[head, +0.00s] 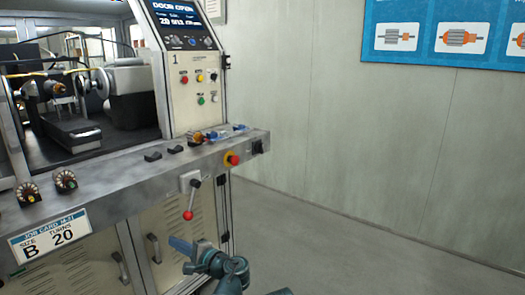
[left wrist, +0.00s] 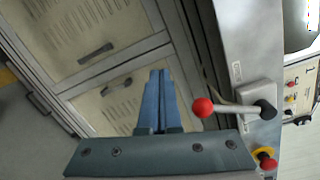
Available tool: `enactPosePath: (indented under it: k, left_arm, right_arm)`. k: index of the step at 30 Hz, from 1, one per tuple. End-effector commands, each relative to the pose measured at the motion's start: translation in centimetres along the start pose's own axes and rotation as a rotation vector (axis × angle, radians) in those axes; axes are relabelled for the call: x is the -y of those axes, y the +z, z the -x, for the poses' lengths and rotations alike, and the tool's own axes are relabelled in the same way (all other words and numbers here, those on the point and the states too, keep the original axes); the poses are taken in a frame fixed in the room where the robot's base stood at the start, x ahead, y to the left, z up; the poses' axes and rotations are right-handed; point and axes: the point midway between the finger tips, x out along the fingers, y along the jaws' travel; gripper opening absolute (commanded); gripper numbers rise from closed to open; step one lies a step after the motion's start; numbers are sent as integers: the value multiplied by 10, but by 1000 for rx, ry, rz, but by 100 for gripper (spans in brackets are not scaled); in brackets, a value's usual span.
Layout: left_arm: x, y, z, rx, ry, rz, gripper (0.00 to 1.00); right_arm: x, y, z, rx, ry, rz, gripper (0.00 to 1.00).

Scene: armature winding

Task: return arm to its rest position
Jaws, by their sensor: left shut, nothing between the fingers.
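My left gripper (head: 174,242) is in front of the machine's lower doors, just below the lever in the head view. Its two blue fingers (left wrist: 159,76) are pressed together in the left wrist view, with nothing between them. The lever's red knob (head: 188,215) hangs down from its mount on the machine's front edge. In the left wrist view the red knob (left wrist: 203,107) is right of the fingers, with a visible gap. My right gripper is in neither view.
A job card (head: 50,235) reads size B, turns 20. The screen (head: 178,22) reads door open. Floor to the right (head: 300,235) is clear.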

Motion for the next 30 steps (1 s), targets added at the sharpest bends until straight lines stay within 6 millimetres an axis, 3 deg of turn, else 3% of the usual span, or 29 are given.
enactPosePath:
  k: [11,17,23,30]
  left_arm:
    - [-2,18,19,-24,211,114,0]
    - [-5,32,48,-41,427,211,0]
    - [-5,52,110,-49,774,324,0]
    - [8,76,204,-35,1184,391,0]
  right_arm:
    - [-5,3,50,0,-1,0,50]
    - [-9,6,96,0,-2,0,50]
    - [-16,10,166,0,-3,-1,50]
    - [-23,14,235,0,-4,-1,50]
